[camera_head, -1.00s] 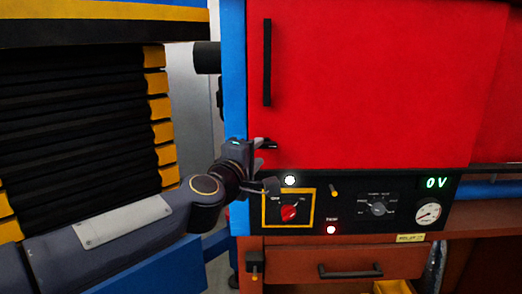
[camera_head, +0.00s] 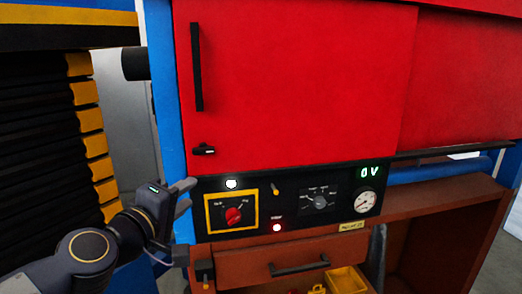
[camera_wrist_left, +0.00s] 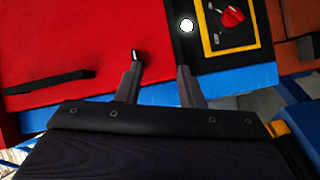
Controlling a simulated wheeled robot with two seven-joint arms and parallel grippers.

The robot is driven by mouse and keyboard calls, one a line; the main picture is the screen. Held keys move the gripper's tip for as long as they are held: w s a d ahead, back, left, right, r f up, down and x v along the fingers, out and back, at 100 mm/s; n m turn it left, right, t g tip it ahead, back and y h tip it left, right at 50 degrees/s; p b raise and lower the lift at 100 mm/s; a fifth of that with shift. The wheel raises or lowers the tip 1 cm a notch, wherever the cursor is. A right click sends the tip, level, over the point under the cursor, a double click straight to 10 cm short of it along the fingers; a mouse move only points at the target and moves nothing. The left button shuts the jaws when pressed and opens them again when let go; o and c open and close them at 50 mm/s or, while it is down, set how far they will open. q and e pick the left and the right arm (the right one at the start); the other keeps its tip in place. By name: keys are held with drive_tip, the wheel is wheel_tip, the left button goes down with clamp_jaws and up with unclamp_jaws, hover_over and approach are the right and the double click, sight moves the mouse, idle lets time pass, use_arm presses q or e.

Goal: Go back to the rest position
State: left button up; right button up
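My left gripper (camera_head: 187,196) is in front of the blue post at the left edge of the control panel. In the left wrist view the two fingers (camera_wrist_left: 160,72) stand apart with nothing between them. The black latch (camera_head: 204,150) on the red door (camera_head: 300,80) is just above and right of the fingers in the head view, and they look clear of it. The red rotary switch (camera_head: 233,215) in its yellow frame is to their right. My right gripper is not in view.
A brown drawer (camera_head: 290,262) is below. Yellow-edged black stacked shelving (camera_head: 50,140) stands at the left.

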use_arm(q)
drive_tip(key=s+a+f+m+g, duration=0.3)
drive_tip(key=s+f+m+g, duration=0.7)
drive_tip(key=s+f, duration=1.3)
drive_tip(key=shift+f+g+y+b, duration=0.3)
drive_tip(key=shift+f+y+b, duration=0.1)
drive_tip(key=shift+f, duration=0.5)
drive_tip(key=shift+s, duration=0.1)
